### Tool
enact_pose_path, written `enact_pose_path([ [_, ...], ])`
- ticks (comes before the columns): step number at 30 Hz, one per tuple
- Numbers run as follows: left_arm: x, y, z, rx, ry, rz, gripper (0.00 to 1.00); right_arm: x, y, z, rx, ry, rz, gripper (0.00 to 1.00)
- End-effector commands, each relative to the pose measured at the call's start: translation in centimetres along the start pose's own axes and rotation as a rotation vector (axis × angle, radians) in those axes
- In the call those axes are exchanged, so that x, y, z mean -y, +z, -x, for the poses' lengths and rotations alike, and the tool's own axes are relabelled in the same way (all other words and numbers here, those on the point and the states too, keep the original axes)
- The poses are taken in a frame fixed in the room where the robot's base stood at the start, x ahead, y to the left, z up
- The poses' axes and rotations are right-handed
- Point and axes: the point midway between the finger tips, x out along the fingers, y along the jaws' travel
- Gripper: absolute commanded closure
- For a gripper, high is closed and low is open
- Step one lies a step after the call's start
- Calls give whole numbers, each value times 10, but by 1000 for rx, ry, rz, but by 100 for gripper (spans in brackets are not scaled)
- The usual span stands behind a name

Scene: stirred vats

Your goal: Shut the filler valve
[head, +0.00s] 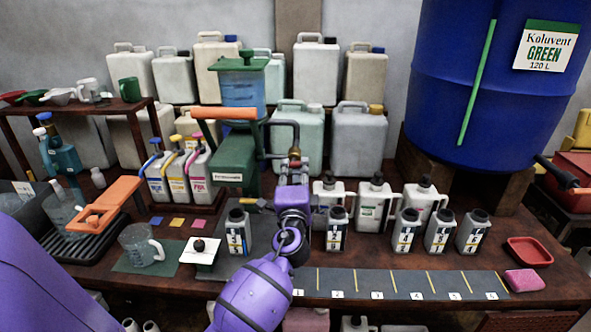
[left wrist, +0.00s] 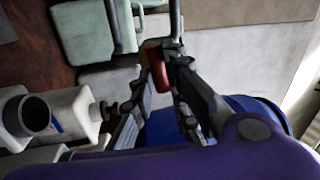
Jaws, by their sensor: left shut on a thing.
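The filler (head: 235,160) is a green stand with a translucent blue tank (head: 240,92) and an orange lever (head: 226,113). A dark bent pipe (head: 298,135) comes off its right side and carries the filler valve with a small red handle (head: 297,163). My left gripper (head: 293,174) reaches up to the handle from the front. In the left wrist view the red handle (left wrist: 156,66) lies between the tips of my left gripper (left wrist: 160,78), which is shut on it. The fingers hide part of the valve. My right gripper is not in view.
A bottle numbered 3 (head: 238,233) stands left of my left wrist, and another bottle (head: 337,230) stands right of it. White jugs (head: 372,205) stand close behind. A blue drum (head: 480,90) stands at the right. The numbered strip (head: 400,284) along the front is clear.

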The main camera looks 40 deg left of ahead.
Motion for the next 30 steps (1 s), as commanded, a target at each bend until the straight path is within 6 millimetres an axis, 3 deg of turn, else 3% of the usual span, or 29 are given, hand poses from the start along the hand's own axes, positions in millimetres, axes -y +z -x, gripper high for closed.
enact_pose_path([
  [9, -1, 0, 0, -22, 1, -108, 100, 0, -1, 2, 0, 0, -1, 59],
  [24, -2, 1, 0, -25, 1, -127, 100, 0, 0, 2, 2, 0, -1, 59],
  [25, -2, 1, 0, -25, 1, -126, 84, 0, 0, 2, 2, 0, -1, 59],
  [30, -2, 1, 0, -25, 1, -126, 67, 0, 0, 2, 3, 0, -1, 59],
])
